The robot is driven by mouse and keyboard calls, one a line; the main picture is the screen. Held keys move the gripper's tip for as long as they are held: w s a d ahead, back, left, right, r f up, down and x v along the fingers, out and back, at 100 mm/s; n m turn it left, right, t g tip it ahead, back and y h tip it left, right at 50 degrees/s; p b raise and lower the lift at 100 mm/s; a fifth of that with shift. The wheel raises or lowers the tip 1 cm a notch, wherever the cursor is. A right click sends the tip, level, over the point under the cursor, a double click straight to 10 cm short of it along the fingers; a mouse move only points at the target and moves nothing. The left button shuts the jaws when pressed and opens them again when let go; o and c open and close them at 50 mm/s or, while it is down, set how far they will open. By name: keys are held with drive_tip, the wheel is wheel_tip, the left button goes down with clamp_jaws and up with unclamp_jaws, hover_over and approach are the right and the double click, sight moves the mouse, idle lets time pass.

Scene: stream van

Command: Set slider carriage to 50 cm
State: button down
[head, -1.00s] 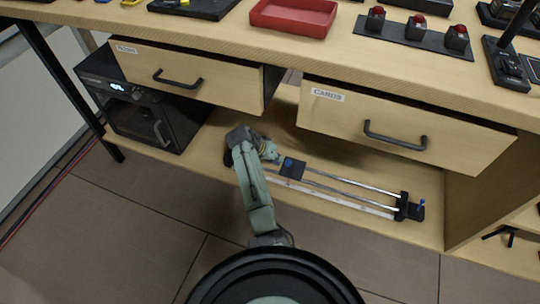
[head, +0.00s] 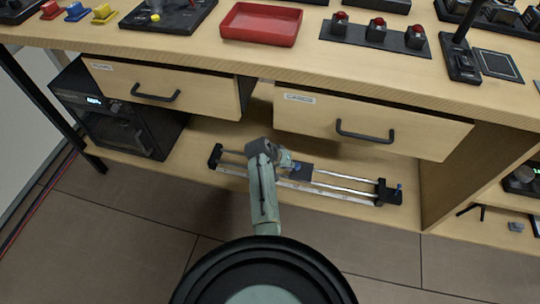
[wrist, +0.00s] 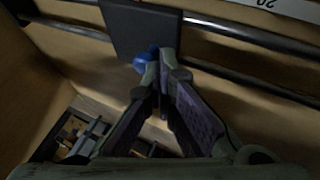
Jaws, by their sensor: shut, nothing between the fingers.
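The slider carriage (head: 301,173) is a dark block on two metal rails (head: 345,182), on the lower shelf under the drawers. It sits a little right of the middle of the slider. My gripper (head: 287,160) is shut and empty, just left of the carriage in the head view. In the wrist view the carriage (wrist: 140,28) is a dark plate with a blue knob (wrist: 143,60). My fingertips (wrist: 160,62) are right beside the knob and seem to touch it. A white scale (wrist: 285,10) shows "20" there; the reading at the carriage is not legible.
Black end blocks stand at the slider's left (head: 215,156) and right (head: 386,192). The CARDS drawer (head: 370,122) and another drawer (head: 165,88) hang open above the shelf. A black machine (head: 115,115) stands at the left. The shelf's front strip is clear.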

drive_tip(key=s+d, duration=0.1)
drive_tip(key=d, duration=0.4)
drive_tip(key=s+d+p, duration=0.1)
drive_tip(key=s+d, duration=0.1)
drive_tip(key=d, duration=0.4)
drive_tip(key=s+d+p, duration=0.1)
drive_tip(key=s+d, duration=0.1)
drive_tip(key=d, duration=0.4)
drive_tip(key=shift+s, duration=0.25)
